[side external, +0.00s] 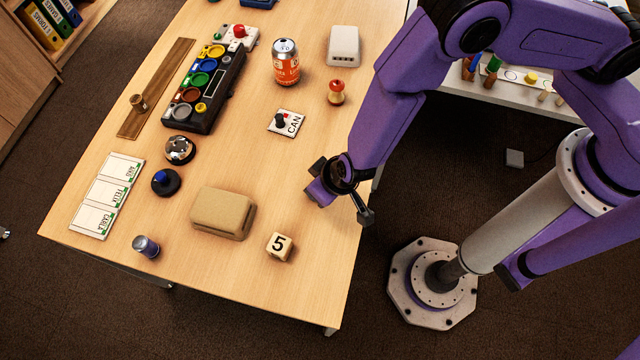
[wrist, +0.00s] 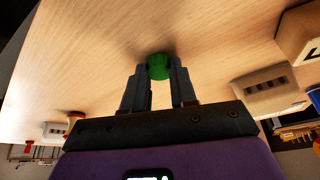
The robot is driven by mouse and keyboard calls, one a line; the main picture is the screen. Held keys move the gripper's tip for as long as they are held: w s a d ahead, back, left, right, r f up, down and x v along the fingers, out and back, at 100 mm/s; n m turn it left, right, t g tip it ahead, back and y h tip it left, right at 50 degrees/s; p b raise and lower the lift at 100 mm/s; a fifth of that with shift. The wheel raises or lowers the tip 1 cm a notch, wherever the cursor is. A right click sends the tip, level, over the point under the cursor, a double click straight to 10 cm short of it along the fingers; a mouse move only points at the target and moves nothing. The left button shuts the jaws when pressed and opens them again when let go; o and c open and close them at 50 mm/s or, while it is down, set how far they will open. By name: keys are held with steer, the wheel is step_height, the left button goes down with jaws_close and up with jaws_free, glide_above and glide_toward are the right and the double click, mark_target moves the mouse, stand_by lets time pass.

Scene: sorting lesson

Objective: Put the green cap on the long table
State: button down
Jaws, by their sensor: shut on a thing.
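The green cap (wrist: 159,66) sits between the two fingertips of my gripper (wrist: 158,73) in the wrist view, close to the wooden table top. My gripper is shut on it. I cannot tell whether the cap touches the table. In the side view my gripper (side external: 322,190) is over the right edge area of the long wooden table (side external: 310,140), and the cap is hidden there.
A CAN card (side external: 286,123), red stamp (side external: 336,92) and orange can (side external: 286,62) stand farther back. Bare table lies left of my gripper.

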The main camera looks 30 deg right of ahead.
steer(key=shift+f, duration=0.1)
steer(key=c, duration=0.9)
jaws_free()
steer(key=shift+f, duration=0.1)
steer(key=v, duration=1.2)
